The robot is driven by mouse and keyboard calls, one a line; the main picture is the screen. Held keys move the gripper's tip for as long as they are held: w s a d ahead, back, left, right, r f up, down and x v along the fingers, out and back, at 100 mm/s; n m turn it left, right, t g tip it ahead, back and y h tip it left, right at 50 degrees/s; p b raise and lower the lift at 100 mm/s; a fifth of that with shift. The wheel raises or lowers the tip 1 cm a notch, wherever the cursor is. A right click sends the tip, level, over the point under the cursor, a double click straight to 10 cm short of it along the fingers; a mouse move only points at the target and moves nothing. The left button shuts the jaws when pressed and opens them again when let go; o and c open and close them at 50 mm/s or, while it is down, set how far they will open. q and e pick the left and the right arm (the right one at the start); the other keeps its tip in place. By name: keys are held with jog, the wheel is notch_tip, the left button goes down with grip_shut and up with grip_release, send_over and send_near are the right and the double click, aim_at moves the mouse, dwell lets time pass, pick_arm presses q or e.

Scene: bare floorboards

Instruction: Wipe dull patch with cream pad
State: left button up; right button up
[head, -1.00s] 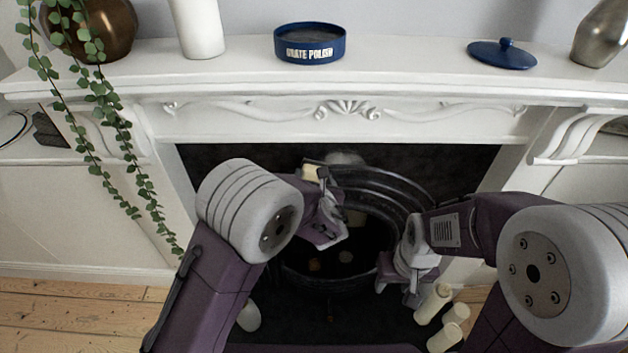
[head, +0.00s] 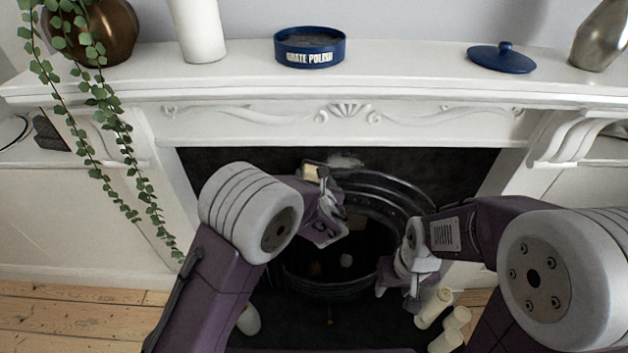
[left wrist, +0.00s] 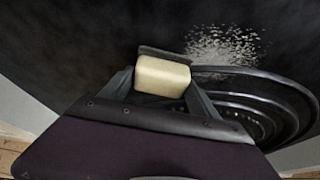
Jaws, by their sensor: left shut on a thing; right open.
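My left gripper (head: 322,172) is shut on the cream pad (head: 310,173) at the upper part of the fireplace opening. In the left wrist view the pad (left wrist: 162,77) sits between the two fingers, against or close to the black surface; I cannot tell if it touches. The dull patch (left wrist: 224,45) is a pale, speckled area just right of and above the pad. In the head view the patch (head: 346,161) shows as a light smudge right of the gripper. My right gripper (head: 412,296) is open and empty at the right front of the grate.
The black grate (head: 392,190) curves below the patch. The white mantel (head: 400,75) above carries a blue polish tin (head: 310,47), a blue lid (head: 502,57) and vases. A trailing plant (head: 105,110) hangs at left.

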aim_at(327, 179)
pick_arm(q)
jog(key=shift+w, duration=0.25)
jog(key=shift+d, duration=0.5)
jog(key=shift+s+d+p, duration=0.1)
jog(key=shift+d+p, duration=0.45)
jog(key=shift+d, duration=0.75)
